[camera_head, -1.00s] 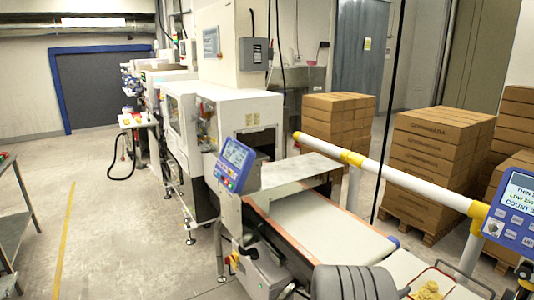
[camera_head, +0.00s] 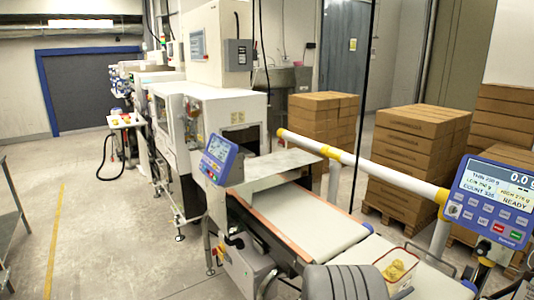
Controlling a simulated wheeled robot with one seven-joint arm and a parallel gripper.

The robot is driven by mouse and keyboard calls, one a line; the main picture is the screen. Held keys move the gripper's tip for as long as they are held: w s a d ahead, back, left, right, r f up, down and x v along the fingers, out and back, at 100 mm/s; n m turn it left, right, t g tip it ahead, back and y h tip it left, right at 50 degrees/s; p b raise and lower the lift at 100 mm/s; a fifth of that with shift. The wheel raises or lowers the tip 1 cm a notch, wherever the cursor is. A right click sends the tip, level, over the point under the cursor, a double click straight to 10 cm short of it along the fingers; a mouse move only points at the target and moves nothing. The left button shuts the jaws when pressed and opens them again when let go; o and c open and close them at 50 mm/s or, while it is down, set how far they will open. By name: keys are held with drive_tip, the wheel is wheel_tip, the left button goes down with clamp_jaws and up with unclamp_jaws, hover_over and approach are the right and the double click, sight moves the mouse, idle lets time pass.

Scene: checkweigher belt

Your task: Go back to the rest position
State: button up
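My gripper is not in view. A dark grey ribbed part, which looks like part of my arm, shows at the bottom edge. The checkweigher belt (camera_head: 312,218) is pale with orange side edges and is bare where I see it. A small white tray with a red rim (camera_head: 411,256) sits beyond its near end, holding yellow pieces (camera_head: 397,270). I cannot tell whether anything touches the tray.
A blue control panel (camera_head: 493,201) at right reads READY; a smaller one (camera_head: 218,158) stands by the belt. A white rail (camera_head: 375,172) with yellow joints runs alongside. Stacked cartons (camera_head: 419,138) stand behind. The floor (camera_head: 105,230) at left is mostly clear.

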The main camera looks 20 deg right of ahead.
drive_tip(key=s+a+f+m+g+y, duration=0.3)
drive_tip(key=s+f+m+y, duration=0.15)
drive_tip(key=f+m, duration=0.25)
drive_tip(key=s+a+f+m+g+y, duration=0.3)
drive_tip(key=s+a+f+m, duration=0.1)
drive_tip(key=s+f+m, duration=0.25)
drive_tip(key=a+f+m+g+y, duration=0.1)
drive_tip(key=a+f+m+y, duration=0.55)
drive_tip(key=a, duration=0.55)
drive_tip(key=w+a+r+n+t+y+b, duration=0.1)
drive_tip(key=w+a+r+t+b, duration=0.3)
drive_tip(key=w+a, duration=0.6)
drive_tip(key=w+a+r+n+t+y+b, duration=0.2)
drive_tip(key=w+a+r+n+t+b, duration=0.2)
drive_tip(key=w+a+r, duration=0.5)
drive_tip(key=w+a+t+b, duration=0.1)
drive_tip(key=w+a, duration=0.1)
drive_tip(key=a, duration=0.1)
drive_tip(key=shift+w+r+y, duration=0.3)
